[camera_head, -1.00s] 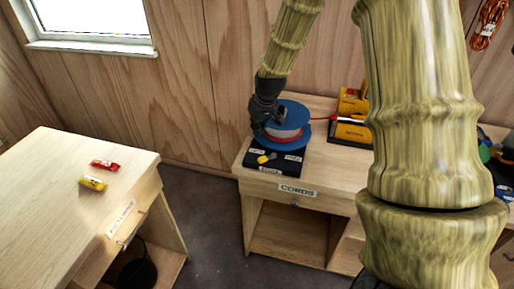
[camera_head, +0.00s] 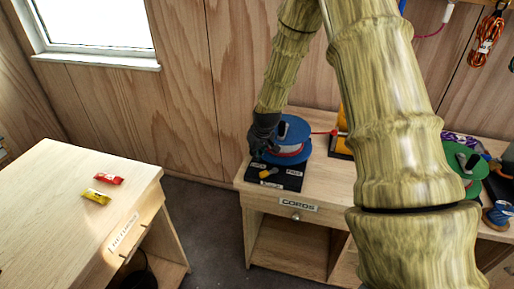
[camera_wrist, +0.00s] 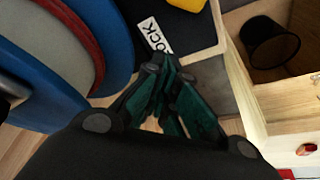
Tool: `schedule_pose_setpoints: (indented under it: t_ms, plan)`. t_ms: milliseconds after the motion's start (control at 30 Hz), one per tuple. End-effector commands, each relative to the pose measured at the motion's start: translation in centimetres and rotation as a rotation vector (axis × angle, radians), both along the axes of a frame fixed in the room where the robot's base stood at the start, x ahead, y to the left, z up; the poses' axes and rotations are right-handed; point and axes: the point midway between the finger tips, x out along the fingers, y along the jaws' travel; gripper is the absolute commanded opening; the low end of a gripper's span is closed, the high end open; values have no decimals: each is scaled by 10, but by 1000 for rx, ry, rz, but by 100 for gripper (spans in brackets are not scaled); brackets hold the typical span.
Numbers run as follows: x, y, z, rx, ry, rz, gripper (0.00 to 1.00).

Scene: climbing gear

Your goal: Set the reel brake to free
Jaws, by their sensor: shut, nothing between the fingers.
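The blue reel (camera_head: 292,131) stands on a black base (camera_head: 288,182) on the wooden bench, and its rim and red band also show at the left of the wrist view (camera_wrist: 112,25). A small yellow brake lever (camera_head: 266,174) sits at the front of the base, between two white labels. My gripper (camera_head: 257,157) is shut and empty, beside the reel's left front and just behind the lever. Its fingers (camera_wrist: 172,88) appear apart from the lever.
The bench drawer is labelled CORDS (camera_head: 298,205). A red cord runs right from the reel to a yellow item, partly hidden by my arm. A green reel (camera_head: 467,165) stands farther right. A separate table (camera_head: 70,205) at left holds red and yellow packets. Floor separates them.

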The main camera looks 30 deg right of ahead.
Motion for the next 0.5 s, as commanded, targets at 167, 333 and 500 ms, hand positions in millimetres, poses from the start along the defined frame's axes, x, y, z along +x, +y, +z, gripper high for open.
schedule_pose_setpoints:
  t_ms: [167, 333, 500]
  plan:
    - [6, -1, -16, 1, 2, -1, 0]
    - [-1, 0, -23, 3, 3, -1, 0]
    - [-19, 1, -24, 2, 1, -2, 0]
